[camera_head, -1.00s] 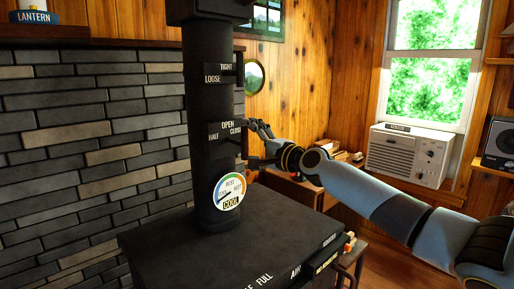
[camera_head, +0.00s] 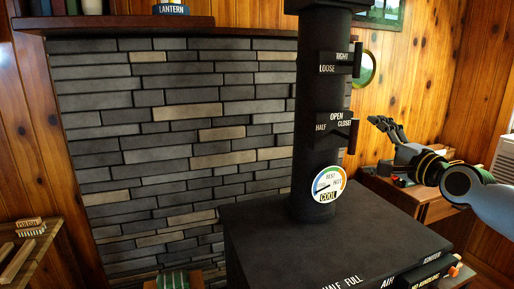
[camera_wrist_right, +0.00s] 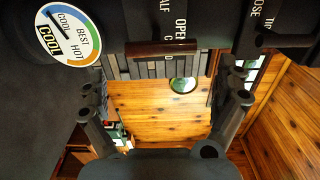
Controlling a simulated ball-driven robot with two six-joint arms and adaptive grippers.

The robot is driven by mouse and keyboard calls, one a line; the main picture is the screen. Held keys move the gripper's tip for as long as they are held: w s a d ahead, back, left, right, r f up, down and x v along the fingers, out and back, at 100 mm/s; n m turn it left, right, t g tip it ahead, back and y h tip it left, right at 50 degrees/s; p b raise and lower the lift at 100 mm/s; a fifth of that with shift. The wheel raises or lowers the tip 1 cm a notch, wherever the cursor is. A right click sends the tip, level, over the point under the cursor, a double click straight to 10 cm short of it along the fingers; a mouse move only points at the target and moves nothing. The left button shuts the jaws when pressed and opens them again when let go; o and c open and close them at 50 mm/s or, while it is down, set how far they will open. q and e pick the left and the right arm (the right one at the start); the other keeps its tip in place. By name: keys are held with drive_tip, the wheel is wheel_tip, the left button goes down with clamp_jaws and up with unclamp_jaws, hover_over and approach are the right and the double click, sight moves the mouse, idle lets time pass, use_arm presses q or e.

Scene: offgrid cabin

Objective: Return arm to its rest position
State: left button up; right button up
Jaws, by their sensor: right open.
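My right gripper (camera_head: 375,145) is open and empty at the right of the black stovepipe (camera_head: 312,100), with a gap between its fingers and the damper handle (camera_head: 353,136) by the OPEN/HALF/CLOSED label. My blue-grey right arm reaches in from the right edge. In the right wrist view the two fingers (camera_wrist_right: 160,90) stand wide apart with nothing between them. The damper handle (camera_wrist_right: 160,48) shows ahead of them. My left gripper is out of view.
The black stove top (camera_head: 300,240) spreads below the pipe, which carries a round gauge (camera_head: 328,184). A wooden side table (camera_head: 425,205) stands behind my arm. A brick wall (camera_head: 180,130) fills the left. A lantern shelf (camera_head: 120,23) runs above it.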

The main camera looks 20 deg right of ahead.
drive_tip(key=s+a+f+n+g+y, duration=0.2)
drive_tip(key=s+a+f+n+g, duration=0.6)
drive_tip(key=s+a+f+n, duration=0.6)
drive_tip(key=s+a+f+n+g+h, duration=0.2)
drive_tip(key=s+n+g+h, duration=0.3)
drive_tip(key=s, duration=1.8)
wheel_tip(320, 180, down, 36)
drive_tip(key=s+d+m+g+y+b, duration=0.1)
drive_tip(key=d+g+b, duration=0.2)
drive_tip(key=b, duration=0.6)
drive_tip(key=s+f+b, duration=0.3)
drive_tip(key=s+f, duration=0.6)
drive_tip(key=f, duration=0.3)
drive_tip(key=s+f+g+b, duration=0.1)
drive_tip(key=s+f+b, duration=0.3)
drive_tip(key=s+f, duration=0.6)
drive_tip(key=shift+d+f+b, duration=0.3)
drive_tip(key=shift+d+f, duration=0.15)
drive_tip(key=shift+f, duration=0.4)
